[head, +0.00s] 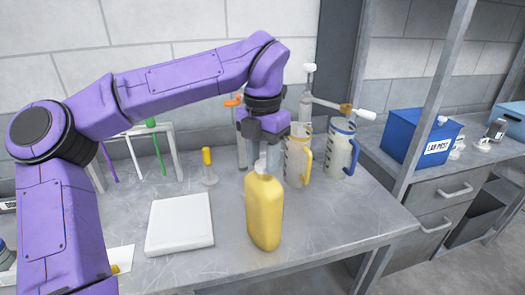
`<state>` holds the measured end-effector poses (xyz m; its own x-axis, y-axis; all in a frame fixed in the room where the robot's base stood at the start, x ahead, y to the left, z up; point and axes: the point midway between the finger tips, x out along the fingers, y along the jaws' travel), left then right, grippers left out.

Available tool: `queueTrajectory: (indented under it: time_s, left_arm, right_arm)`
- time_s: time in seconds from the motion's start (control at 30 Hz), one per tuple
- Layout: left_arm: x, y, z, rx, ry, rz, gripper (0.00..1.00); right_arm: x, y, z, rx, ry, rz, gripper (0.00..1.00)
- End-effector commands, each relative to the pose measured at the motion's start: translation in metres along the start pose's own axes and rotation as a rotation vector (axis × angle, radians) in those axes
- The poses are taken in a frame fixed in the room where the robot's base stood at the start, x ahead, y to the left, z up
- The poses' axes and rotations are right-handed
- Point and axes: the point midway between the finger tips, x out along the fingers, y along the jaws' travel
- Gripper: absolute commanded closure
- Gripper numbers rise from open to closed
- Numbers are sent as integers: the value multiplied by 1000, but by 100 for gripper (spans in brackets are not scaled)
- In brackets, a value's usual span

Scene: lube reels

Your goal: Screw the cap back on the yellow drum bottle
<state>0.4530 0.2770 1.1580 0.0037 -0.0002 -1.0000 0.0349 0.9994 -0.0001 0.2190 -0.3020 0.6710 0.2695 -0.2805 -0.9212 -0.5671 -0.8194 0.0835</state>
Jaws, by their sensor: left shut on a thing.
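The yellow drum bottle (264,212) stands upright on the grey metal bench, near its front edge. My left gripper (262,158) points straight down over the bottle's mouth. It is shut on the pale cap (261,166), which sits at the bottle's neck. Whether the cap is seated on the thread or just above it cannot be told, as the fingers hide part of it. My right gripper is not in view.
A white slab (180,223) lies left of the bottle. Jugs with a yellow handle (298,155) and a blue handle (341,150) stand close behind on the right. A small yellow-topped cylinder (208,167) and a white rack (175,155) stand behind left.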

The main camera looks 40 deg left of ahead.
Motion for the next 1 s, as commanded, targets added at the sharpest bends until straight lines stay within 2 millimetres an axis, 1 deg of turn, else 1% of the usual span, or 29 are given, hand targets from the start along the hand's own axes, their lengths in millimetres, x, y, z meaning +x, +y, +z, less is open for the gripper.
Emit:
queueTrajectory:
  time_s: [0.03, 0.4, 0.53, 0.8, 0.87, 1.0]
  left_arm:
    - [-5, 0, 0, 34, 0, -1, 88]
    - [-4, 1, 0, 285, 1, -2, 88]
    - [-1, 1, 0, 323, -1, -1, 88]
    - [0, 1, 0, 326, -1, -1, 88]
    - [-2, 1, 0, 342, 0, -2, 88]
    - [-4, 1, 0, 428, 1, -2, 88]
  right_arm:
    - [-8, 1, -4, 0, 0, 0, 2]
    - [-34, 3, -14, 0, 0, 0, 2]
    - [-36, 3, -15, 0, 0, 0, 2]
    - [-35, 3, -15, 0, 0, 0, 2]
    - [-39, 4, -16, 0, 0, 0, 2]
    - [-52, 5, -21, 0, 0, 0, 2]
